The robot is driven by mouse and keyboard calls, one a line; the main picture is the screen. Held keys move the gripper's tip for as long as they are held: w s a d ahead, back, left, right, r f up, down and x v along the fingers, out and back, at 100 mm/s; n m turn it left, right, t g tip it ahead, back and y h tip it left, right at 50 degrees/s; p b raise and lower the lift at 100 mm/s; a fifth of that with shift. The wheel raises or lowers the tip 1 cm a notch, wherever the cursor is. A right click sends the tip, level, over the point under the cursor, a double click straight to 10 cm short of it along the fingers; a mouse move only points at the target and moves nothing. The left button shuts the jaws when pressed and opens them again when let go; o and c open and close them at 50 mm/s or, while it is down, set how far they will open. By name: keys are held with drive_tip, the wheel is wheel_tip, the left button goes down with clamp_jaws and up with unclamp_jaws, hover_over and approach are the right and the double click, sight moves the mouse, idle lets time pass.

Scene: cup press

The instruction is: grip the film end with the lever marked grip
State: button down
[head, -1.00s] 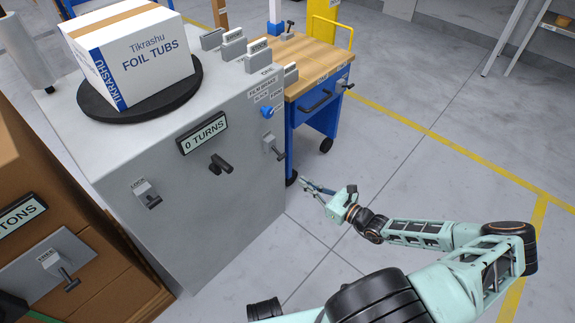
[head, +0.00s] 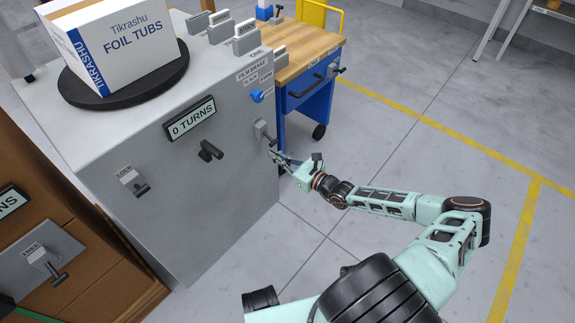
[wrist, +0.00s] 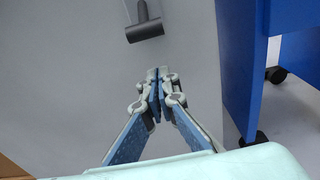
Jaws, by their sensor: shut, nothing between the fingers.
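My gripper (head: 274,156) is shut and empty, just below and right of a small lever (head: 264,130) at the right edge of the grey machine's front. I cannot read a "grip" mark on this lever. In the wrist view my fingertips (wrist: 155,76) are together, and a lever with a dark grey bar handle (wrist: 145,29) is ahead of them, apart from them. A blue knob (head: 257,96) sits above the lever, under the "FILM BRAKE" label. The film end cannot be made out.
The grey machine (head: 220,205) carries a turntable (head: 75,92) with a foil tubs box (head: 108,45). Its front has a "0 TURNS" display (head: 190,118), a dark handle (head: 210,150) and a lock lever (head: 133,182). A blue workbench (head: 310,105) stands close on the right.

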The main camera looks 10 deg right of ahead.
sight(268, 137)
drive_tip(key=shift+s+d+r, duration=0.15)
drive_tip(key=shift+r, duration=0.5)
drive_tip(key=shift+s+d+r, duration=0.15)
drive_tip(key=shift+s+r, duration=0.05)
drive_tip(key=shift+r, duration=0.4)
drive_tip(key=shift+s+d+r, duration=0.15)
drive_tip(key=shift+r, duration=0.5)
